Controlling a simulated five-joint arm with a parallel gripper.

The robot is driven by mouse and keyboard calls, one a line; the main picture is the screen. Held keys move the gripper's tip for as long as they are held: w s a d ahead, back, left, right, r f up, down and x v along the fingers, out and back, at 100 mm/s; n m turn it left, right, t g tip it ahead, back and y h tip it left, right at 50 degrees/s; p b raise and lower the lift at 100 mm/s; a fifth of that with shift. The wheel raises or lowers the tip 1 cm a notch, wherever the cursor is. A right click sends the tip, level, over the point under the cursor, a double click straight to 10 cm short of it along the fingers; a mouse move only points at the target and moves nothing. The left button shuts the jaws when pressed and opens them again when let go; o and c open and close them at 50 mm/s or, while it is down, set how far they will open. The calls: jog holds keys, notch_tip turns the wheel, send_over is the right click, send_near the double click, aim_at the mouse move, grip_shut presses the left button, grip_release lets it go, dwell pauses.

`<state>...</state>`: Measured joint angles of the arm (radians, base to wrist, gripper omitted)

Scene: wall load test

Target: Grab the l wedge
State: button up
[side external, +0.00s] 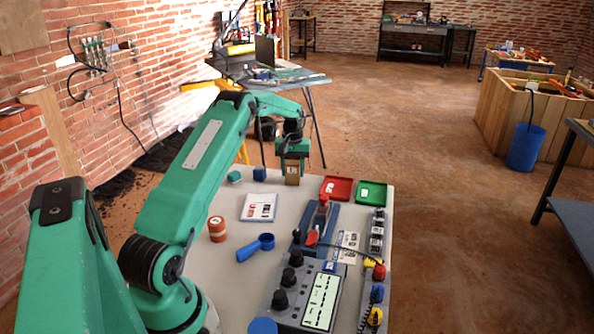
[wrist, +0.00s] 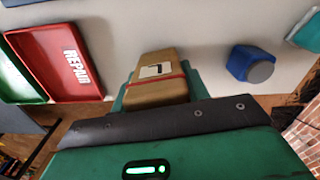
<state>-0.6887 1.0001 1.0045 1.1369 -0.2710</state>
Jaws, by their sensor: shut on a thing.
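The l wedge is a tan-gold block (wrist: 160,88) with a white label bearing a black L-like mark and a thin red line across it. In the side external view the block (side external: 292,176) shows below my gripper (side external: 292,160), near the far edge of the pale table. My gripper (wrist: 158,97) is shut on the block in the wrist view, with green jaw parts along its sides. The block's lower end is partly hidden by the gripper body. I cannot tell whether it touches the table.
A red tray (side external: 338,188) marked REPAIR and a green tray (side external: 372,192) lie right of the block. A blue object (side external: 259,174) and a teal one (side external: 234,177) stand left. A printed card (side external: 259,207), an orange-red roll (side external: 217,229) and a control panel (side external: 310,293) are nearer.

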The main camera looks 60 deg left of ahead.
jog(key=shift+r, duration=0.8)
jog(key=r, duration=0.3)
jog(key=shift+w+d, duration=0.1)
jog(key=shift+d, duration=0.15)
jog(key=w+d+r, duration=0.1)
jog(key=d+r, duration=0.5)
jog(key=d, duration=0.5)
jog(key=shift+w+r, duration=0.2)
jog(key=shift+w, duration=0.05)
